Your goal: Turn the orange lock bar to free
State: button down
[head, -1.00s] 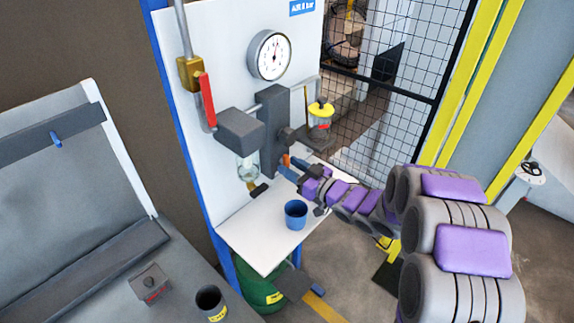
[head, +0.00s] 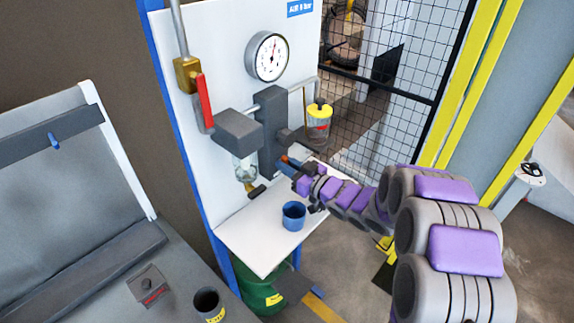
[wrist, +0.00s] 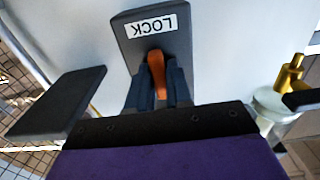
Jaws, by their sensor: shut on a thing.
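The orange lock bar (wrist: 156,75) shows in the wrist view below a white LOCK label (wrist: 152,26), which reads upside down there. It stands nearly in line with the long side of the dark grey plate behind it. My gripper (wrist: 158,84) is shut on the bar, with a dark finger on each side of it. In the head view my gripper (head: 287,166) reaches the dark block (head: 272,125) on the white panel. Only a small bit of orange shows there, and the fingers hide most of the bar.
A blue cup (head: 293,217) stands on the white shelf (head: 258,240) below my wrist. A pressure gauge (head: 267,56), a red-handled valve (head: 205,102) and a yellow-topped clear bowl (head: 319,120) are around the block. A mesh fence (head: 385,95) stands to the right.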

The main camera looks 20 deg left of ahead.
jog(key=shift+d, duration=0.25)
dwell(0.4)
jog(key=n+b, duration=0.3)
jog(key=n, duration=0.3)
jog(key=n+b, duration=0.4)
jog(key=n, duration=0.2)
jog(key=n+b, duration=0.4)
jog(key=n, duration=0.1)
jog(key=shift+s+a+f+n, duration=0.15)
jog(key=shift+s+f+n, duration=0.15)
jog(key=shift+s+n, duration=0.1)
jog(key=shift+f, duration=0.1)
jog(key=c, duration=1.1)
grip_release()
